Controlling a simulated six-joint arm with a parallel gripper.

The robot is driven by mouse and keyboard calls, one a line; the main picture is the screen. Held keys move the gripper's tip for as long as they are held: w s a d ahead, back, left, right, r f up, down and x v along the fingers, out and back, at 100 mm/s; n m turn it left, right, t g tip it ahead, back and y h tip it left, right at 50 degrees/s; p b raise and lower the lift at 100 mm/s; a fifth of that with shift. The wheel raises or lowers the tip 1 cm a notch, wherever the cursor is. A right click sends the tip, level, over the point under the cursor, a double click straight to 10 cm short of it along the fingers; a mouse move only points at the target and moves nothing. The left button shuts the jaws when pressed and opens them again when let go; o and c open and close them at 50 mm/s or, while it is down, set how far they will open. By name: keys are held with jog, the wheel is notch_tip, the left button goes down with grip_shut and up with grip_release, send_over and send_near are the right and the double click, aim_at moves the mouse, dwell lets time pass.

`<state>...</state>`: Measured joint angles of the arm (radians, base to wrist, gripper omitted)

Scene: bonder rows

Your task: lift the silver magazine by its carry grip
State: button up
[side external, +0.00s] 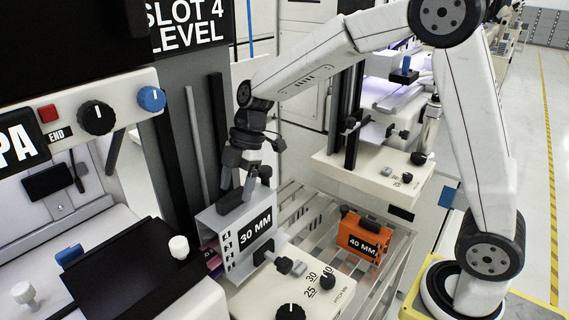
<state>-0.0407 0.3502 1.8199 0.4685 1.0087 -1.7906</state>
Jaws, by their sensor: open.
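The silver magazine (207,226) stands upright in the side external view, below the end of my arm. Its front carries a black "30 MM" label and small numbers. A dark carry grip (231,204) shows on its top. My gripper (239,186) points down just above the magazine, with its jaws open at the carry grip. The fingers overlap the grip in this view, so I cannot tell whether they touch it or straddle it.
An orange magazine (363,240) marked "40 MM" sits on the slatted rack (398,246) to the right. A cream panel with knobs (290,292) is in front. A dark upright post (217,125) stands close behind. A control panel (95,117) is at left.

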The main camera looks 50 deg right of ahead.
jog(key=shift+x, duration=1)
jog(key=shift+r, duration=0.1)
grip_shut()
dwell(0.9)
